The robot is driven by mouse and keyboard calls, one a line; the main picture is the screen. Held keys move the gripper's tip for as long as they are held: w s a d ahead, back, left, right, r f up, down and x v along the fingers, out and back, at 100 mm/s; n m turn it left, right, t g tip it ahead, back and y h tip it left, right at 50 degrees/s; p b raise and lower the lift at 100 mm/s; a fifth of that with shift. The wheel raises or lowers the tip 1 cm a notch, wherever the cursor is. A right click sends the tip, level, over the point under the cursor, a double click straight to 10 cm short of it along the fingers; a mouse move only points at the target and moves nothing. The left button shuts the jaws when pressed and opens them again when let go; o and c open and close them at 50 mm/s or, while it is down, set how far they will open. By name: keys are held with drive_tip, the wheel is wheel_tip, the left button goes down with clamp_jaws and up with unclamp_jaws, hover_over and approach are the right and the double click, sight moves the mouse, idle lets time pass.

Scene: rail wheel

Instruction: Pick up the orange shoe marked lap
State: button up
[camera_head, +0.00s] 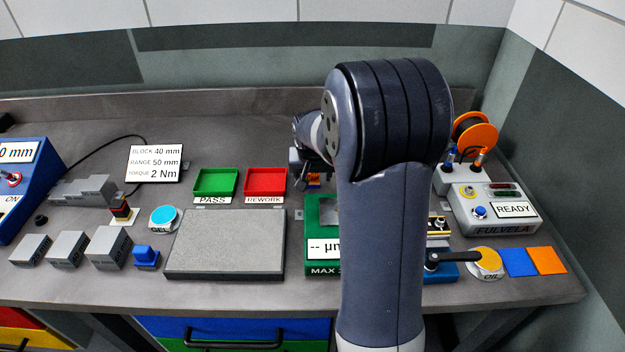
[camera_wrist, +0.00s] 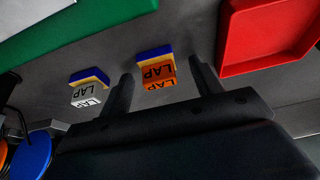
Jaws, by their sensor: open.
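The orange shoe marked LAP (camera_wrist: 157,76) stands on the bench in the wrist view, with a blue and yellow top part. My gripper (camera_wrist: 162,70) is open, with one finger on each side of the orange shoe in the wrist picture. I cannot tell whether the fingers reach down around it; no contact shows. A second shoe marked LAP, with a white face (camera_wrist: 86,91) and a yellow and blue top, stands to the left, outside the left finger.
The red REWORK tray (camera_head: 265,181) lies just left of the shoe in the head view. The green gauge (camera_head: 322,258) stands in front, partly behind my arm. The grey plate (camera_head: 225,243) is bare.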

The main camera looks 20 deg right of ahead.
drive_tip(key=shift+c, duration=0.4)
drive_tip(key=c, duration=1)
drive_tip(key=shift+r, duration=0.1)
wheel_tip(320, 180, up, 10)
drive_tip(key=o, duration=0.4)
drive_tip(key=shift+c, duration=1.4)
